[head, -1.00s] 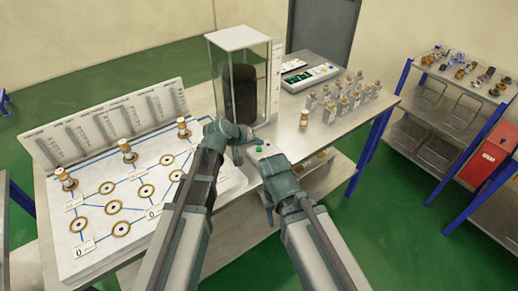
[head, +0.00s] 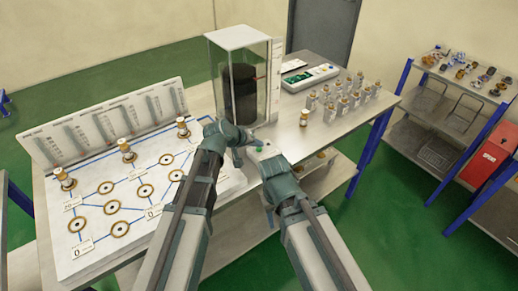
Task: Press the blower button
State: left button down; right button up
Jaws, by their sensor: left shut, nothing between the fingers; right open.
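A small green button (head: 259,149) shows on a pale box at the table's front edge, between my two grippers; I take it for the blower button. My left gripper (head: 248,139) is shut and empty, just above and left of the green button. I cannot tell whether its tips touch the box. My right gripper (head: 270,161) is open and empty, just below the button at the table edge, and partly hidden by its own wrist. A clear case (head: 270,80) with a white top and dark contents stands behind the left gripper.
A white board (head: 97,190) with ringed holes and several brass-topped pieces lies at left, before an upright panel (head: 105,122). Several small bottles (head: 345,95) and a pale device (head: 311,77) stand at the table's right. A shelf rack (head: 440,115) is farther right.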

pick_arm(q)
jog(key=shift+f+b, duration=0.4)
jog(key=shift+f, duration=0.05)
dwell(0.4)
jog(key=shift+r, duration=0.15)
jog(key=shift+r+p, duration=0.7)
jog(key=shift+p, duration=0.15)
notch_tip(320, 180, up, 5)
jog(key=p, duration=0.5)
dwell(0.7)
